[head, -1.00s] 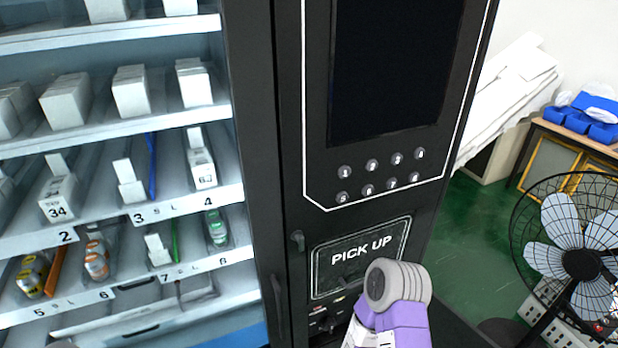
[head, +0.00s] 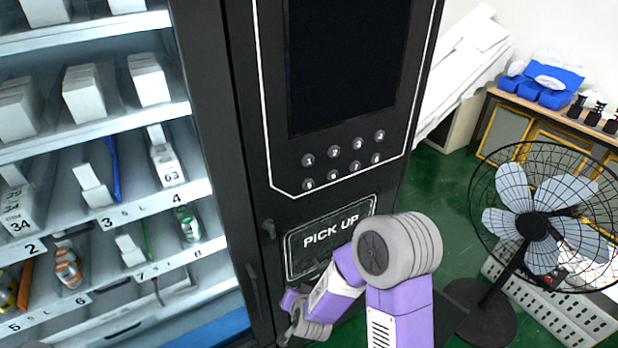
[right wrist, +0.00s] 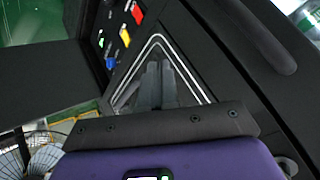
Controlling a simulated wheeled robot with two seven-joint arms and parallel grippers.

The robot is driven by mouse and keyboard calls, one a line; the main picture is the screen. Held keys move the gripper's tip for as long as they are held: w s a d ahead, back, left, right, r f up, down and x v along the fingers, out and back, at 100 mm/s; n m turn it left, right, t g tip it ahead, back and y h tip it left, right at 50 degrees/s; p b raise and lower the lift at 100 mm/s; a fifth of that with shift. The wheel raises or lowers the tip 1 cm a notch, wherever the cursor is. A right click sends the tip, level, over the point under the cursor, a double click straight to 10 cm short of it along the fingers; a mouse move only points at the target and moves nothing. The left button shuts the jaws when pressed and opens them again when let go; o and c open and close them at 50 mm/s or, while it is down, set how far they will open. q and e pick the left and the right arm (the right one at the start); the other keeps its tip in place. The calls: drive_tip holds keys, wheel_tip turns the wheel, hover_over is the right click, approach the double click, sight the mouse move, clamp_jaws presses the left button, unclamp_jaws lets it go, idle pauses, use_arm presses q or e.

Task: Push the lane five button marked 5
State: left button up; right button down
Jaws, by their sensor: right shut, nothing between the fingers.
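The button marked 5 (head: 307,184) is a small round grey button at the left end of the lower row on the black vending machine's panel. It is in clear view, with button 1 (head: 308,160) just above it. My right arm (head: 400,262) is at the lower middle in the head view, below the button rows. Its fingers cannot be made out there. In the right wrist view my right gripper (right wrist: 159,66) is shut and empty, its two fingers together in front of a white-outlined dark panel. The numbered buttons do not show in that view. My left gripper is not in view.
The PICK UP panel (head: 330,236) lies below the buttons and a dark screen (head: 345,65) above them. Stocked shelves (head: 95,215) are at left. A fan (head: 535,225) stands at right. Coloured parts, including a red one (right wrist: 137,13), show in the wrist view.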

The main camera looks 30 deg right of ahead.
sight(308, 184)
drive_tip(key=d+r+m+t+h+p, duration=0.1)
drive_tip(key=d+r+m+h, duration=0.3)
drive_tip(key=r, duration=0.9)
drive_tip(key=s+d+r+m+t+h+p, duration=0.1)
drive_tip(key=d+r+m+h, duration=0.3)
drive_tip(key=r, duration=1)
drive_tip(key=d+m+t+p, duration=0.1)
drive_tip(key=d+m, duration=0.1)
drive_tip(key=shift+m+p, duration=0.3)
drive_tip(key=w, duration=0.8)
drive_tip(key=shift+w+a, duration=0.3)
drive_tip(key=shift+w, duration=0.15)
drive_tip(key=shift+w, duration=0.3)
